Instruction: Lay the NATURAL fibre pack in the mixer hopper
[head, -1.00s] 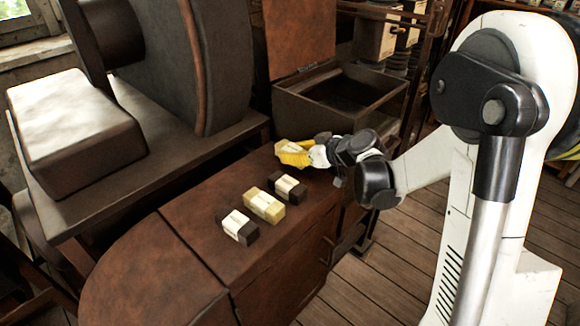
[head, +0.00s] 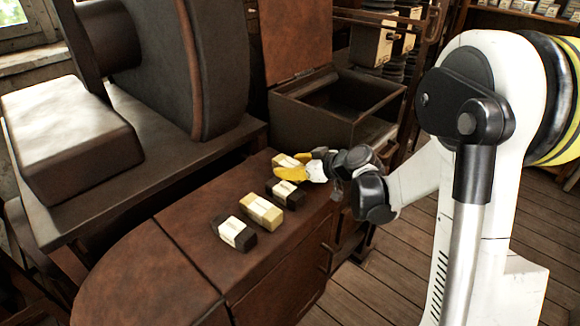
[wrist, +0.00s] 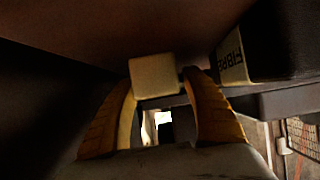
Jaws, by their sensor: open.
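A pale cream pack (head: 284,160) with a light band lies at the far end of the row on the brown worktop, partly hidden by my gripper (head: 290,172). In the wrist view, a cream block end (wrist: 153,77) shows between the yellow fingertips of my gripper (wrist: 165,85). The fingers are open, one on each side; contact cannot be told. A second cream pack (head: 262,211) lies nearer, with a dark pack (head: 285,193) between the two. The head view's labels are too small to read, so I cannot tell which is NATURAL. An open dark box (head: 335,125), apparently the hopper, stands behind.
Another dark pack (head: 234,233) lies at the near end of the row. In the wrist view a dark pack (wrist: 265,50) labelled FIBRE sits close beside the right finger. The raised brown lid (head: 298,40) and a large dark wheel (head: 215,70) bound the worktop.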

